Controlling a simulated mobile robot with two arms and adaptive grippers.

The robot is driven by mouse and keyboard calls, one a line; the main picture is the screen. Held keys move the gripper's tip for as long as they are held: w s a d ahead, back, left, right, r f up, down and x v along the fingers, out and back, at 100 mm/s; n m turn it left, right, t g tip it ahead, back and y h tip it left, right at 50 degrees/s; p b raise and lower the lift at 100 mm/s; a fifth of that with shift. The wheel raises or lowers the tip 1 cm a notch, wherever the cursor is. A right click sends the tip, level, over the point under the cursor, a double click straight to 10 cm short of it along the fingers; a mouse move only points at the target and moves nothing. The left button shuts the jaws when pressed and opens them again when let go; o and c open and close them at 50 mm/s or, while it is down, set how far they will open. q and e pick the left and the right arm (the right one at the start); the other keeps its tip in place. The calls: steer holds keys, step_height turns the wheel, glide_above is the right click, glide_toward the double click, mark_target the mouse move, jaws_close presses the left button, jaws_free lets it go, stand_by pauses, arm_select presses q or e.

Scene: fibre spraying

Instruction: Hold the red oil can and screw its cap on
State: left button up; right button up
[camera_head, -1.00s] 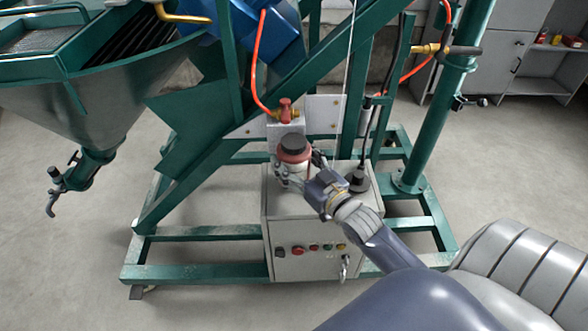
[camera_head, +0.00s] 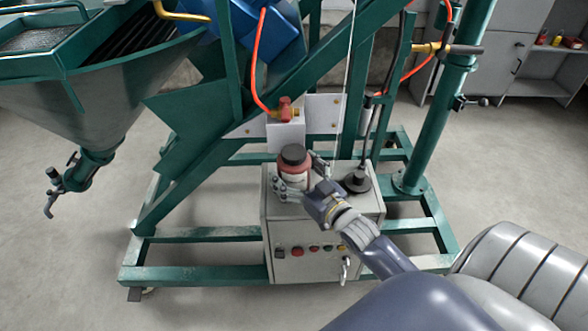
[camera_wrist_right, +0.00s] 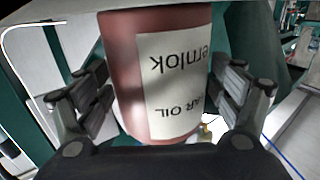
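The red oil can (camera_head: 294,178) with a white label stands upright on top of the grey control box. Its dark cap (camera_head: 293,154) sits on its top; how tight it is cannot be told. My right gripper (camera_head: 299,181) is around the can's body with a finger on each side. In the right wrist view the can (camera_wrist_right: 125,75) fills the middle between the finger pads (camera_wrist_right: 162,98), which look spread and slightly clear of it. The can's top is out of that view. My left gripper is not in view.
The control box (camera_head: 312,225) has buttons on its front and a black knob-like fitting (camera_head: 357,181) at its right. Green frame beams (camera_head: 195,272) surround it. A valve with a red hose (camera_head: 285,108) is just behind the can. Open floor lies at left.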

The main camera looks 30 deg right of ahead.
steer(key=shift+r, duration=0.2)
steer(key=shift+s+f, duration=0.15)
steer(key=shift+s, duration=0.2)
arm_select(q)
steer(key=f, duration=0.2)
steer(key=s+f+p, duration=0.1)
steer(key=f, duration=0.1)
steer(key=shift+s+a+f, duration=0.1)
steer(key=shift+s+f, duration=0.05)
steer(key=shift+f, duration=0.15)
arm_select(e)
steer(key=s, duration=1.1)
steer(key=shift+s+d, duration=0.15)
steer(key=shift+d, duration=0.1)
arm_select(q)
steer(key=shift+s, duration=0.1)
